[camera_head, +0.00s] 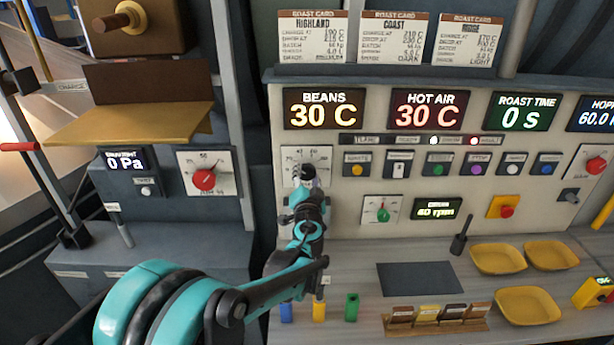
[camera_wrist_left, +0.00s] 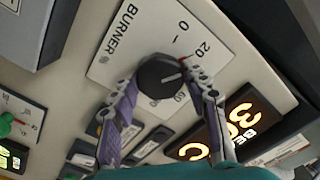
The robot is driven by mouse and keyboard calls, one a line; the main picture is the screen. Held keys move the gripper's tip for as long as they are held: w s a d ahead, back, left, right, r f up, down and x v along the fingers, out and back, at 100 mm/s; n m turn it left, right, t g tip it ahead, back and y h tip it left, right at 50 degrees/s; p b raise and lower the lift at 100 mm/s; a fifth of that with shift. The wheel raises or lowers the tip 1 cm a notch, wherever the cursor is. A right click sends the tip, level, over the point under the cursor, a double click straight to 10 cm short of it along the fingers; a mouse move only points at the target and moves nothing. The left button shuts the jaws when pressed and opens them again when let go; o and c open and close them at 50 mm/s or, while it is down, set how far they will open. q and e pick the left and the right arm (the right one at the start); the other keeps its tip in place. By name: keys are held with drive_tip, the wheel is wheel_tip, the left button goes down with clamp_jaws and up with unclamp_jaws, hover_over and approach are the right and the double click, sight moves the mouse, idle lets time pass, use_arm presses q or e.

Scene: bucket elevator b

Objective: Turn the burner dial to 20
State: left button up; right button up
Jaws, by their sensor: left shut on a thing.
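The burner dial (camera_wrist_left: 158,72) is a round black knob on a white scale plate marked BURNER in the left wrist view. In the head view, the burner scale plate (camera_head: 319,156) is partly hidden behind my left gripper (camera_head: 306,180). My right gripper is not in view.
A red dial (camera_head: 204,179) is on the grey unit at left. A green dial (camera_head: 382,211) and a row of buttons lie right of the burner plate. BEANS (camera_head: 324,108) and HOT AIR (camera_head: 431,110) displays, both 30 C, sit above. Yellow trays (camera_head: 527,306) stand on the counter.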

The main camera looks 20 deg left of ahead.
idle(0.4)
use_arm(q)
drive_tip(key=o, duration=1.2)
drive_tip(key=shift+c, duration=0.2)
drive_tip(key=v, duration=1.2)
